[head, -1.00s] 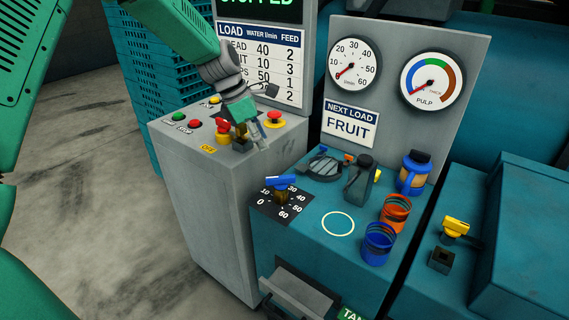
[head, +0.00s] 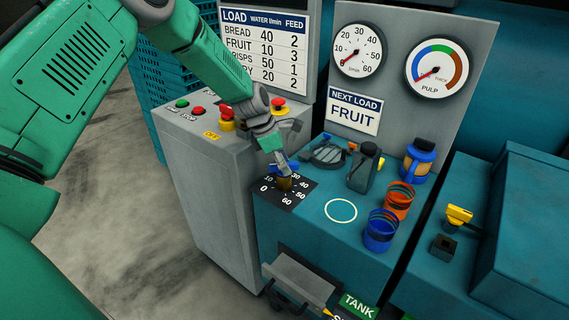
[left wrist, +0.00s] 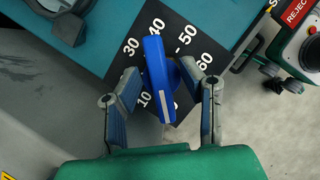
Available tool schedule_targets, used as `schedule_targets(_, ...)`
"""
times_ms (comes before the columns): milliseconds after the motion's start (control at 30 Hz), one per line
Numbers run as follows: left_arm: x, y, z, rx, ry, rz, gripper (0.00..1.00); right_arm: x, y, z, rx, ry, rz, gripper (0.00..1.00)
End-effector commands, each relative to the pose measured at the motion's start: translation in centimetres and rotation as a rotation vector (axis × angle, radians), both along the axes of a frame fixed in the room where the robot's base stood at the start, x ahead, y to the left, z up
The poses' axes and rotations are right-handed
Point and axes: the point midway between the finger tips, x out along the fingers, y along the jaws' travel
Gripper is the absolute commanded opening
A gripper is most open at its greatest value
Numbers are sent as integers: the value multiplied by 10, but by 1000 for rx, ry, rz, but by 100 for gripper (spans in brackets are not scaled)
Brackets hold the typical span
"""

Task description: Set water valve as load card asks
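The water valve has a blue handle (left wrist: 160,80) on a black dial plate (head: 272,197) marked 0 to 60. The handle also shows partly in the head view (head: 292,168), mostly hidden by my gripper. In the left wrist view its white line lies at the lower end, beside the 10. My left gripper (left wrist: 171,80) is open with its fingers on either side of the handle; a gap shows on the right. The load card (head: 264,50) lists FRUIT with water 10 and feed 3. The NEXT LOAD sign (head: 353,110) reads FRUIT. My right gripper is not in view.
A water gauge (head: 357,50) has its needle near 0; a pulp gauge (head: 436,70) stands beside it. Orange (head: 398,200) and blue (head: 380,230) ring-like cups and a blue-capped jar (head: 418,160) stand right of the valve. A button panel (head: 200,125) is at left.

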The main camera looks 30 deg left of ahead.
Motion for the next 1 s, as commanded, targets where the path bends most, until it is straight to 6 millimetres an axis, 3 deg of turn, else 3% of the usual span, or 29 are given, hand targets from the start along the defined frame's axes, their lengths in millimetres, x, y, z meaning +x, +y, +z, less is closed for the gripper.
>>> schedule_targets(133, 0, 2, 0, -2, 1, 1, 32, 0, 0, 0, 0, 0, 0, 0)
schedule_targets(200, 0, 2, 0, -2, 1, 1, 7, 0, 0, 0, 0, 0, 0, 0)
schedule_targets(233, 0, 2, 0, -2, 1, 1, 0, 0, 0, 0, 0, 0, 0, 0)
schedule_targets(667, 1, 3, 0, 0, 0, -46, 0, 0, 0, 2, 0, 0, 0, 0)
schedule_targets(1000, 2, 4, 0, 2, 0, -283, 0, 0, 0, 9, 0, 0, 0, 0)
